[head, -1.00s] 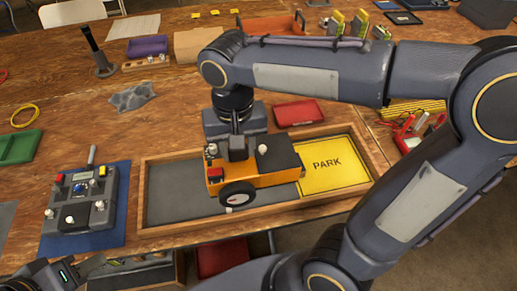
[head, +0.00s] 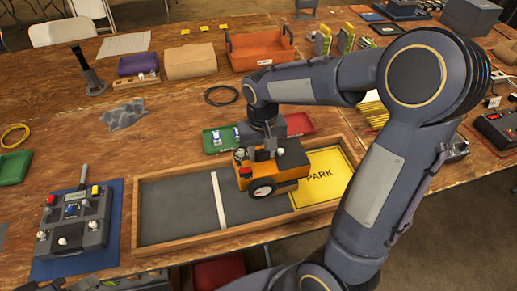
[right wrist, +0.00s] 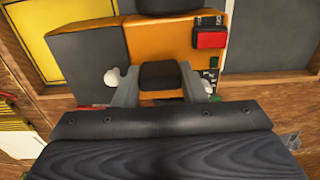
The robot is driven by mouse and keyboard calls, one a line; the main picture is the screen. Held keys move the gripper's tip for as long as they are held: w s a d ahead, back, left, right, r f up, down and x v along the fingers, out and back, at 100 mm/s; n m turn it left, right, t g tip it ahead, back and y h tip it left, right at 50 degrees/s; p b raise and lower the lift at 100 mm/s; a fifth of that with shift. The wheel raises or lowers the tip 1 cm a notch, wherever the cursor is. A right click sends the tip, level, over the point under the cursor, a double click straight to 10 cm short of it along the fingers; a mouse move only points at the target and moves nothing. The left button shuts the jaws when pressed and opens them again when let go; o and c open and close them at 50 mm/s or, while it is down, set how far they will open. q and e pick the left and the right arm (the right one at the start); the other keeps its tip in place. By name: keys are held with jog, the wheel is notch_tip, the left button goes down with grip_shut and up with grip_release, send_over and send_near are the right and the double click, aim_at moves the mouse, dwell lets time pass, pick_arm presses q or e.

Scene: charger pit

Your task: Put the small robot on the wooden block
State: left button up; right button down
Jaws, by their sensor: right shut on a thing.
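The small robot (head: 285,165) is an orange and dark grey boxy vehicle with a pale-hubbed wheel and a red button. It is at the right half of the framed floor panel, beside the yellow PARK pad. I cannot tell if its wheels touch the panel. My right gripper (head: 262,152) is above it, shut on its dark top post; the right wrist view shows both fingers (right wrist: 160,85) against the post and the small robot (right wrist: 158,40) below. A low wooden block with small items (head: 138,80) is at the back left; I cannot tell if it is the task's block. My left gripper is out of view.
The wooden-framed panel (head: 160,249) has a white line and the yellow PARK pad (head: 322,176). A grey control box (head: 75,220) lies at left. Green tray (head: 215,148), red tray (head: 298,124), tan box (head: 190,64) and orange bin (head: 258,64) lie behind.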

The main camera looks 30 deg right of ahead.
aim_at(263, 159)
jog(key=shift+w+d+f, duration=0.1)
jog(key=shift+d+f, duration=0.05)
jog(key=shift+f, duration=0.75)
jog(key=shift+w+d+f, duration=0.1)
jog(key=shift+f, duration=0.75)
jog(key=shift+f, duration=0.1)
jog(key=shift+f+b, duration=0.1)
jog(key=shift+b, duration=0.2)
jog(key=c, duration=0.9)
grip_release()
jog(key=shift+s, duration=0.1)
notch_tip(263, 159, up, 12)
jog(key=shift+r+p, duration=0.1)
jog(key=shift+p, duration=0.45)
jog(key=s+a+t+y, duration=0.1)
jog(key=s+t, duration=0.1)
jog(key=s, duration=0.3)
jog(key=s+a+t+y, duration=0.1)
jog(key=s, duration=0.5)
jog(key=s+a+f+n+t+y, duration=0.1)
jog(key=s+a+t, duration=0.1)
jog(key=s, duration=0.4)
jog(key=shift+a+t+y, duration=0.1)
jog(key=shift+t+y, duration=0.2)
jog(key=shift+y, duration=0.1)
